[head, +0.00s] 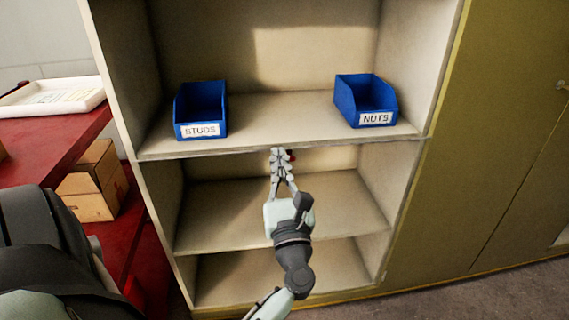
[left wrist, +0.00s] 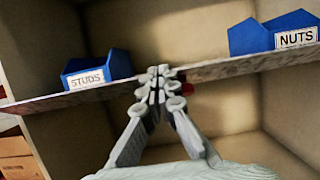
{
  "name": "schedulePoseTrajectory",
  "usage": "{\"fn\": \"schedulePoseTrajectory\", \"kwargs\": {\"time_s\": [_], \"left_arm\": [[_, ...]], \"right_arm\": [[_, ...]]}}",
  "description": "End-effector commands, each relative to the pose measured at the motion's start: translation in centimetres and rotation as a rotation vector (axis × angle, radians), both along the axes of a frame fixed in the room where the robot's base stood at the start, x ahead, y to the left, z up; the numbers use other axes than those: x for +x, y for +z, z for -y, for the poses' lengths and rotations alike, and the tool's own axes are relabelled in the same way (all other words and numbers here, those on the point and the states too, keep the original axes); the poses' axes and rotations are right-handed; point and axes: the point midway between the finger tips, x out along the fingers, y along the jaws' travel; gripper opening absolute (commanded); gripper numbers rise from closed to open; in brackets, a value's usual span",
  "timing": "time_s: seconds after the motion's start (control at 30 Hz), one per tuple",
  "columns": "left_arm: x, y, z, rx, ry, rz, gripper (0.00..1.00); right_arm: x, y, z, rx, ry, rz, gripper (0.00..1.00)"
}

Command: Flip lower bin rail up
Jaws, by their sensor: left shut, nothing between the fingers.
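The shelf edge (head: 220,151) below the two bins carries a thin grey strip along its front; I cannot tell clearly whether this is the rail or how it is turned. It also shows in the left wrist view (left wrist: 60,102). My left gripper (head: 280,153) is shut and empty, its fingertips up at the middle of this edge, seemingly at or just in front of it. In the left wrist view the closed fingertips (left wrist: 160,74) overlap the strip. A small red part (head: 292,155) shows just right of the fingertips, partly hidden by them. My right gripper is not in view.
A blue STUDS bin (head: 201,112) and a blue NUTS bin (head: 365,101) stand on the shelf above. The lower shelves (head: 225,215) are empty. A red bench (head: 50,145) with cardboard boxes (head: 95,180) and a white tray (head: 55,96) is at left; yellow cabinet doors (head: 490,150) at right.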

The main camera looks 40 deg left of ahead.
Motion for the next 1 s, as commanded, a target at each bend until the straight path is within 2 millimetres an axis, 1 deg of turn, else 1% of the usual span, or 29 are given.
{"fn": "schedulePoseTrajectory", "kwargs": {"time_s": [0.03,0.3,0.6,1.0], "left_arm": [[0.0,0.4,-0.2,0.000,0.002,0.003,0.00],[0.5,2.1,-0.8,0.000,0.002,0.004,0.00],[1.4,3.6,-1.7,0.000,0.002,0.003,0.00],[1.5,3.7,-1.8,0.001,0.000,0.000,0.00]], "right_arm": [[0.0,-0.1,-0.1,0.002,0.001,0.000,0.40],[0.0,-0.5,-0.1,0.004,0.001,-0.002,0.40],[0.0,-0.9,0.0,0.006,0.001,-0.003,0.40],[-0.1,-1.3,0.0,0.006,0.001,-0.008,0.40]]}}
